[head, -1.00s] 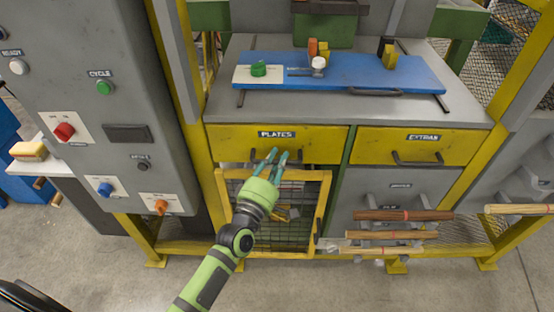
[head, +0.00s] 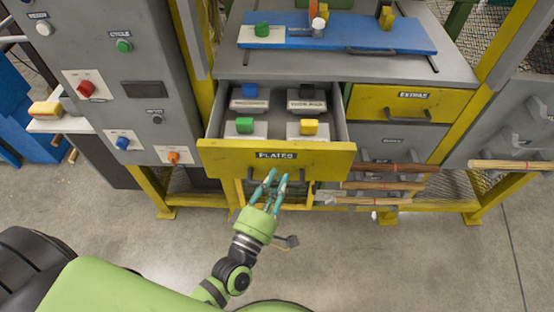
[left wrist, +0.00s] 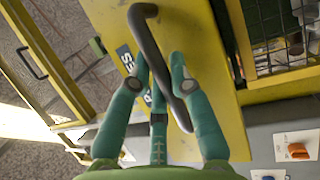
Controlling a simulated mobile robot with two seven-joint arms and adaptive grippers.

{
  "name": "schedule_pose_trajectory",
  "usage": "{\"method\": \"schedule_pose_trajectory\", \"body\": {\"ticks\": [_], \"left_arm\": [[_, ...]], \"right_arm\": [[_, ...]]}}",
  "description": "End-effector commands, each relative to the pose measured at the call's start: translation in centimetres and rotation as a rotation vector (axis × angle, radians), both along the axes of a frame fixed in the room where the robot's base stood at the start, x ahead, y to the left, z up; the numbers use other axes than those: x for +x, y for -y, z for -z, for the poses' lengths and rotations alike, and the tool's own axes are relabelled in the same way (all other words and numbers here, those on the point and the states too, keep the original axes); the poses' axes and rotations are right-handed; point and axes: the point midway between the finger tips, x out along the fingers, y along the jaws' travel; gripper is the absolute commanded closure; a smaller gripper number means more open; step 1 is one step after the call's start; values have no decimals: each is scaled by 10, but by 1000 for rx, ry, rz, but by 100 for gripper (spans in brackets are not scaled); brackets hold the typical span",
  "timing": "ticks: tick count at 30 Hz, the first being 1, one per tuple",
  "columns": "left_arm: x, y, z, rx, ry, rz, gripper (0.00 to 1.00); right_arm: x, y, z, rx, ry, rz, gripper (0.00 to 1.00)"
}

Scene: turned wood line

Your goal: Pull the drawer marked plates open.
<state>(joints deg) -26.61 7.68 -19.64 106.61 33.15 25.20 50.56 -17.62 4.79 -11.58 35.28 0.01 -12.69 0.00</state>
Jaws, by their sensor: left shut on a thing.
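The yellow drawer marked plates (head: 225,155) stands well open in the head view. Inside it lie several pale blocks with coloured knobs, among them a green (head: 244,125), a yellow (head: 309,127) and a blue one (head: 250,90). My left gripper (head: 275,182) is at the drawer front, shut on its dark bar handle. The left wrist view shows the handle (left wrist: 149,40) running between the fingers of the gripper (left wrist: 158,85), with part of the label behind them. My right gripper is not in view.
The yellow extras drawer (head: 385,103) is shut at right. A blue board (head: 375,33) lies on the grey top. Wooden rods (head: 390,167) stick out below right. A grey control panel (head: 110,85) stands at left. The floor in front is clear.

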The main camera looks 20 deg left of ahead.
Motion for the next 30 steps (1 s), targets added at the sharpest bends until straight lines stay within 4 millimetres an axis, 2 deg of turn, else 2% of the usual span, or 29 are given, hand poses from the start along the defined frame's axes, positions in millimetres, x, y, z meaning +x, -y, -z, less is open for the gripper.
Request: {"method": "schedule_pose_trajectory", "body": {"ticks": [3,6,18,23,24,25,30], "left_arm": [[-18,5,1,4,-4,1,100],[-28,8,1,3,-3,0,100],[-38,11,1,2,-1,0,100],[-38,11,1,2,-1,-1,100],[-38,11,1,2,-1,-1,67],[-38,11,1,2,-1,-1,55],[-37,11,1,1,-1,-1,54]], "right_arm": [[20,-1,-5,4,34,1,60],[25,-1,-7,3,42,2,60],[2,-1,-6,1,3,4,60],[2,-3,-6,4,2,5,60],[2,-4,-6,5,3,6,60],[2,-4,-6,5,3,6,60],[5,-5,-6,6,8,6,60]]}}
